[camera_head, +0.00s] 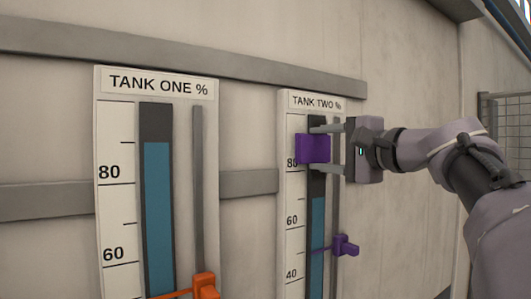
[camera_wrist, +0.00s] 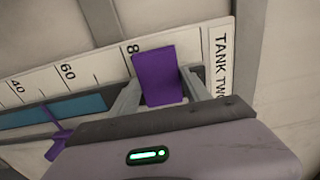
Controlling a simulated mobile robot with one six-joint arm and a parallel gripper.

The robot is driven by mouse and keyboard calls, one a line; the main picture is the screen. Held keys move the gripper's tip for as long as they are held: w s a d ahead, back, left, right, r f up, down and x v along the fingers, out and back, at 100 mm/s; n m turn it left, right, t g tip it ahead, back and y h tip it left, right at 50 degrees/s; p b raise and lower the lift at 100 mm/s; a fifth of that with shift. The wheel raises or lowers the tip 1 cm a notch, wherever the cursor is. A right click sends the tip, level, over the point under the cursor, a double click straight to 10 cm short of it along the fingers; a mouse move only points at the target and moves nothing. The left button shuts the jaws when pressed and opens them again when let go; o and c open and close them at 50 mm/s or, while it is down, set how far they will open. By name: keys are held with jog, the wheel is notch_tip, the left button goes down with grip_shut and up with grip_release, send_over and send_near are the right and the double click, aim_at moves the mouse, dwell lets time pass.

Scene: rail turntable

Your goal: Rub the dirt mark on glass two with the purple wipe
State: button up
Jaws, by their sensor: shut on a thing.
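The purple wipe (camera_head: 311,149) is a small block held between the two fingers of my gripper (camera_head: 320,148). It is in front of the upper part of glass two (camera_head: 317,215), the dark and blue column of the TANK TWO gauge, near the 80 mark. In the wrist view the wipe (camera_wrist: 160,82) sits between the fingertips and overlaps the gauge scale. I cannot tell whether it touches the glass. No dirt mark shows on glass two; the wipe and my gripper hide part of the column.
A purple pointer (camera_head: 345,245) on a rail stands beside glass two, below my gripper. The TANK ONE gauge (camera_head: 118,200), with an orange pointer (camera_head: 205,286), is at left. A grey horizontal bar (camera_head: 200,65) runs above both.

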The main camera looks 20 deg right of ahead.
jog(key=shift+w+d+r+p, duration=0.1)
jog(key=shift+d+r+p, duration=0.35)
jog(key=shift+d, duration=0.3)
jog(key=shift+w+d+r+p, duration=0.1)
jog(key=shift+d+r+p, duration=0.4)
jog(key=shift+d, duration=0.25)
jog(key=shift+w+d+r+p, duration=0.1)
jog(key=shift+d+r+p, duration=0.35)
jog(key=shift+d, duration=0.3)
jog(key=shift+a, duration=0.15)
jog(key=shift+s+f, duration=0.1)
jog(key=shift+s, duration=0.15)
jog(key=b, duration=0.2)
send_near(330, 136)
jog(key=shift+w+a, duration=0.2)
jog(key=shift+w, duration=0.95)
jog(key=s, duration=0.1)
jog(key=s+b, duration=0.1)
jog(key=s, duration=0.1)
jog(key=shift+d, duration=0.25)
